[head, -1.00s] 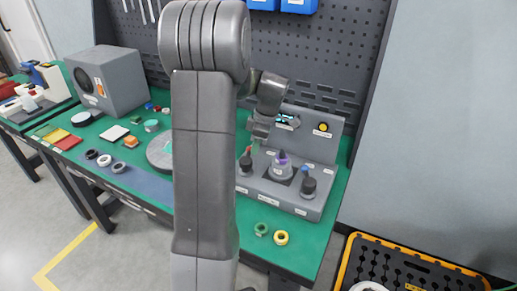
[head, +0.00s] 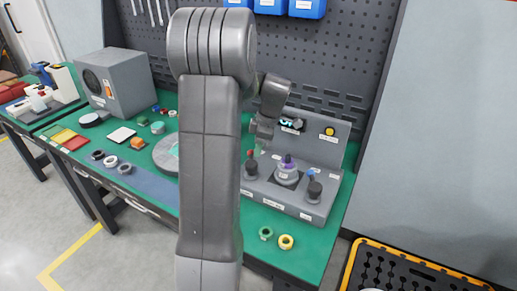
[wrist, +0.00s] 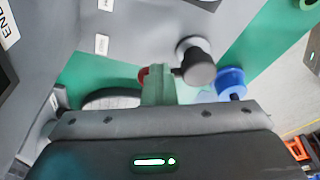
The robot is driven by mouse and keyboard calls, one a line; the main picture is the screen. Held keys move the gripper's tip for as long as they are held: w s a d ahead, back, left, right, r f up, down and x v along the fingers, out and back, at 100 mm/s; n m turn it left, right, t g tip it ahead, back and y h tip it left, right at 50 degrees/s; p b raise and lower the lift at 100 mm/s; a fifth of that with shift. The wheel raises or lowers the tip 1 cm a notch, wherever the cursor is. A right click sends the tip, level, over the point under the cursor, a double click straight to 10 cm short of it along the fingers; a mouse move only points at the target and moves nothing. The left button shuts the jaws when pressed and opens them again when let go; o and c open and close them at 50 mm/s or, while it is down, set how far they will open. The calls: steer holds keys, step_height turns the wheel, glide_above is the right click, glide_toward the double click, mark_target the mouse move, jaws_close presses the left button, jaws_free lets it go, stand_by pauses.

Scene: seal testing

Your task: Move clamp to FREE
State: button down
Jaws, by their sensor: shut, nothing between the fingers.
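The grey test fixture (head: 270,196) stands on the green bench. It carries a left post with a red top (head: 250,154), a middle round part with a purple top (head: 288,166) and a right dark knob (head: 314,189). Their labels are too small to read, so I cannot tell which is the clamp or its setting. My gripper (head: 261,146) is above the fixture's left end, close to the red top. In the wrist view my shut, empty fingers (wrist: 158,86) partly cover a red part (wrist: 143,74); contact is unclear. A dark-ended knob (wrist: 197,65) is beside them.
An upright panel with a yellow button (head: 329,131) rises behind the fixture. Green (head: 266,233) and yellow (head: 286,241) rings lie in front. A blue spool (wrist: 230,82) shows near my fingers. My arm hides part of the bench.

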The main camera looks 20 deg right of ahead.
steer(key=v, duration=1.3)
steer(key=shift+r, duration=0.4)
